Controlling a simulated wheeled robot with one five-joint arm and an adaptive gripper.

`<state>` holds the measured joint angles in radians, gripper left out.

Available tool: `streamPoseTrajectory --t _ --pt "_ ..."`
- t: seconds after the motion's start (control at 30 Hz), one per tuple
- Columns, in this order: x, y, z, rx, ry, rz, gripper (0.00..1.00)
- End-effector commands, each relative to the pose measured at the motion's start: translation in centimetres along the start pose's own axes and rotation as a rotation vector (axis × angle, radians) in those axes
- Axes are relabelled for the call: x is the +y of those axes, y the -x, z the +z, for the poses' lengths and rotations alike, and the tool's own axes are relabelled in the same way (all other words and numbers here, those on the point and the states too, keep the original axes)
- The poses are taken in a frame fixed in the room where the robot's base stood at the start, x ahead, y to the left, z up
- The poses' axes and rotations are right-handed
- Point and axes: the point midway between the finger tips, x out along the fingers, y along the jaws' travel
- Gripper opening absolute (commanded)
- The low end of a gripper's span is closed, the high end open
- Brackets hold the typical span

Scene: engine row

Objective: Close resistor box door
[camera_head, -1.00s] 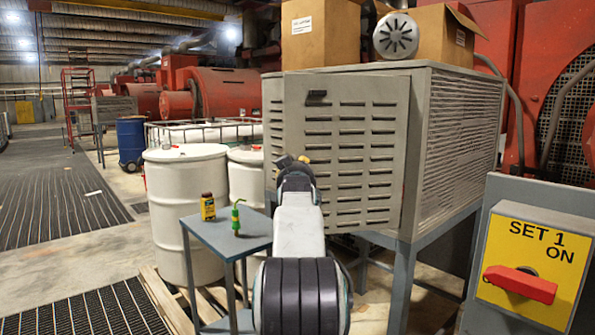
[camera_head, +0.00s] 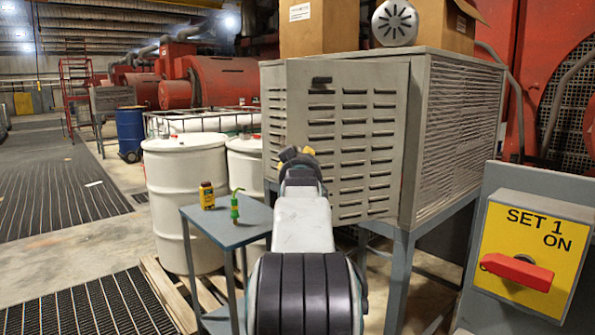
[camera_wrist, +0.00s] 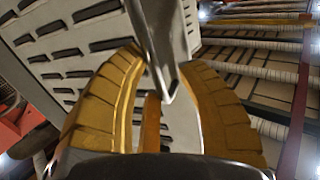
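The resistor box (camera_head: 462,130) is a grey louvered cabinet on legs in the head view. My gripper (camera_head: 296,155) is in front of the door's lower left part. In the wrist view, my gripper's yellow fingers (camera_wrist: 165,70) are apart, with a grey metal edge (camera_wrist: 160,45) showing between and beyond them. I cannot tell whether they touch it. Slotted metal (camera_wrist: 85,45) lies at upper left.
A yellow switch panel (camera_head: 530,250) is at right. Cardboard boxes (camera_head: 318,30) sit on the cabinet.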

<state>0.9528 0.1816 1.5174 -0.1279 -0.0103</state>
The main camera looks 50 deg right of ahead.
Motion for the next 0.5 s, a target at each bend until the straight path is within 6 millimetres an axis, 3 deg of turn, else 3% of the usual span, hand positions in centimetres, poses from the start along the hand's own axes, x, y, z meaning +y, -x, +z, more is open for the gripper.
streamPoseTrajectory --t 0.03,0.2,0.5 --pt "-0.9 1.0 -0.2 0.004 0.001 -0.016 0.28" --pt "-0.9 3.5 -0.2 0.003 0.000 -0.017 0.28" --pt "-0.7 6.2 0.0 0.000 0.000 -0.014 0.28"
